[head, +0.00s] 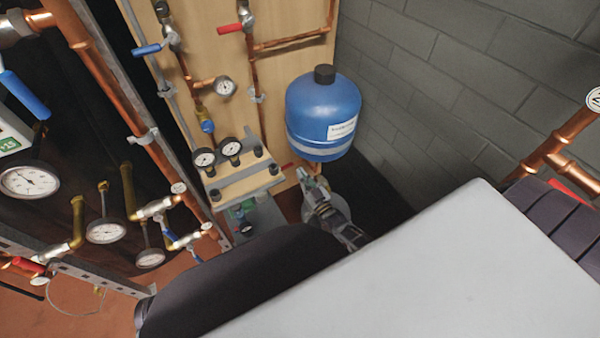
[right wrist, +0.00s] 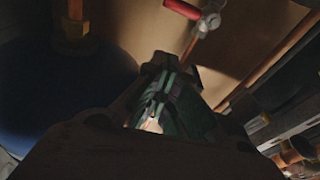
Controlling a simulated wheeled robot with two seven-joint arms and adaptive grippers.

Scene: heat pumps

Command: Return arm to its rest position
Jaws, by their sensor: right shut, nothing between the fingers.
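My right gripper (head: 308,180) is below the blue tank, close to the wooden panel. In the right wrist view its dark and greenish fingers (right wrist: 163,75) are shut, with nothing seen between them. Much of my right arm is hidden behind my own grey and dark body parts in the head view. My left gripper is not in the head view.
The blue tank (head: 321,115) hangs just above the gripper; it also shows in the right wrist view (right wrist: 55,95). Gauges (head: 218,155) and a red-handled valve (head: 232,28) are on the wooden panel (head: 295,70). A grey block wall (head: 450,75) is at right. Copper pipes (head: 100,75) stand left.

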